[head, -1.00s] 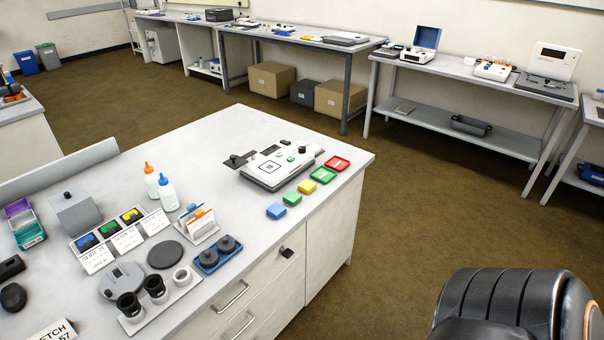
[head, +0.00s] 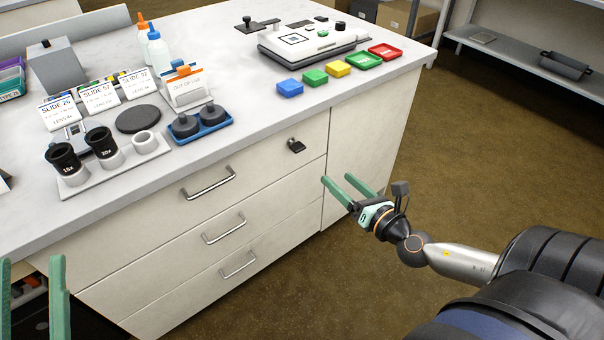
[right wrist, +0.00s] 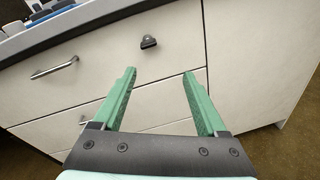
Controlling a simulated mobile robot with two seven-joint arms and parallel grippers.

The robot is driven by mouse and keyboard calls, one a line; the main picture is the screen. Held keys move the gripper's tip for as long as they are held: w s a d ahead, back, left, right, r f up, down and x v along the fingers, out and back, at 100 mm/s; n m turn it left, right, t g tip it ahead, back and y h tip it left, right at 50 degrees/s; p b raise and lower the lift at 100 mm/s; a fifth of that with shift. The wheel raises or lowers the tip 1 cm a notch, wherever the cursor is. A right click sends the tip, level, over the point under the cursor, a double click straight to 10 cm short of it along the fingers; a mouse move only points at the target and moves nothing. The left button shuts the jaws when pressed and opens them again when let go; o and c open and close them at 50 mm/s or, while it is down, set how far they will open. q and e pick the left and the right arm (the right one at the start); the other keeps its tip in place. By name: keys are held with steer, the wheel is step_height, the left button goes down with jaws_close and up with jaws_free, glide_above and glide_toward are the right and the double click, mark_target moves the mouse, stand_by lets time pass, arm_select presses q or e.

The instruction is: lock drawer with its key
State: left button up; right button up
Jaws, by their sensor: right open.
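The top drawer (head: 255,172) is closed flush in the white cabinet, with a metal bar handle (head: 208,183). A black key (head: 296,145) sits in the lock at the drawer's upper right; it also shows in the right wrist view (right wrist: 148,41). My right gripper (head: 336,180) is open and empty, in front of the cabinet, below and right of the key. In the right wrist view its fingers (right wrist: 158,80) point at the drawer front, with the key beyond them. My left gripper (head: 32,265) shows at the lower left edge, its two green fingers apart and nothing seen between them.
The countertop above holds a lens tray (head: 120,165), a blue tray with dark knobs (head: 203,125), slide cards and a microscope stage (head: 310,38). Colored blocks line the counter's right edge. Two lower drawers (head: 215,227) are closed. The floor to the right is clear.

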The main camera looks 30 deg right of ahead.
mark_target(301, 149)
arm_select(q)
steer(key=shift+s+d+r+m+h+b, duration=0.1)
steer(key=shift+s+r+m+h+b, duration=0.2)
steer(key=shift+s+m+h, duration=0.25)
steer(key=shift+s+d+r+m+h+b, duration=0.1)
steer(key=shift+s+r+m+h+b, duration=0.2)
steer(key=shift+s+h, duration=0.35)
steer(key=shift+s+r+m+h+b, duration=0.15)
steer(key=shift+s+m+h+b, duration=0.25)
steer(key=shift+h, duration=0.3)
arm_select(e)
steer(key=shift+w+a+r+n+t+y, duration=0.2)
steer(key=shift+w+n, duration=0.65)
steer(key=shift+w, duration=1.45)
steer(key=shift+w+a+f+n+t+y, duration=0.1)
steer(key=shift+w+a+n+t+y, duration=0.2)
steer(key=shift+w+n, duration=1.35)
steer(key=shift+w+a+r+n+t+y, duration=0.1)
steer(key=shift+w+a+y, duration=0.2)
steer(key=shift+w, duration=2.7)
jaws_close()
